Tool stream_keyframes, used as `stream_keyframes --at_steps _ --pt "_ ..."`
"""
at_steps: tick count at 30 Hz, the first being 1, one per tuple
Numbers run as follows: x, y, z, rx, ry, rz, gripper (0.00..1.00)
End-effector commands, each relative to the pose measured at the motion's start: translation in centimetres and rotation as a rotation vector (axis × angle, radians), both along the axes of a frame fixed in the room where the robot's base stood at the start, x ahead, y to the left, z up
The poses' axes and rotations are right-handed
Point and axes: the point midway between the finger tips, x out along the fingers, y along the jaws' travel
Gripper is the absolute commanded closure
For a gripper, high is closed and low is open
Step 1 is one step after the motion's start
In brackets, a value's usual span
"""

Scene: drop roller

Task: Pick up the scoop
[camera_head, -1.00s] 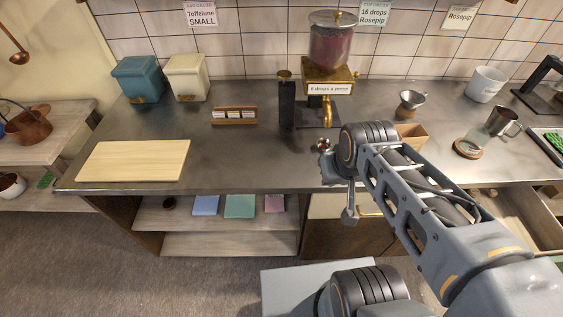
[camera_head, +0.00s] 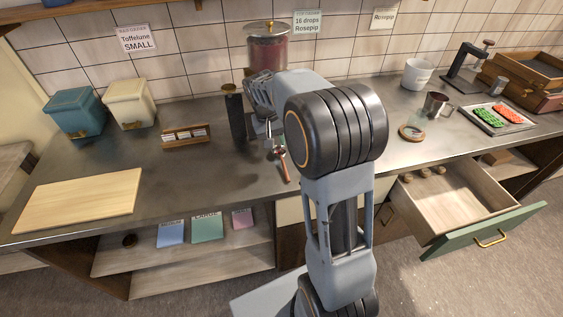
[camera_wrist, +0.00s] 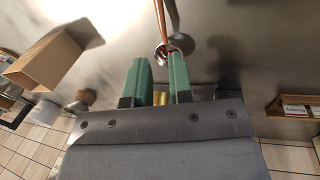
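In the wrist view the scoop (camera_wrist: 172,18) shows as a copper handle with a small round bowl end by the fingertips. In the head view my gripper (camera_head: 268,132) is beside the scoop's far end, partly hidden by my arm.
A card holder (camera_head: 186,141) is to the left. An open drawer (camera_head: 445,197) juts out at the front right.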

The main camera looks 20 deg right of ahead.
Motion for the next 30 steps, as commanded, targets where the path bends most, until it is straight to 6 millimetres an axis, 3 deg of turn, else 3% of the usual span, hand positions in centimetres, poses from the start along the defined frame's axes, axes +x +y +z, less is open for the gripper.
stream_keyframes --at_steps 7,17,24,30 --pt "-0.3 -0.8 -4.1 0.001 0.001 -0.001 0.80" --pt "-0.4 -1.2 -6.2 0.001 0.001 0.000 0.80" --pt "-0.7 -1.7 -9.3 0.001 0.001 -0.001 0.80" --pt "-0.8 -2.0 -10.6 0.001 0.000 0.000 0.80"
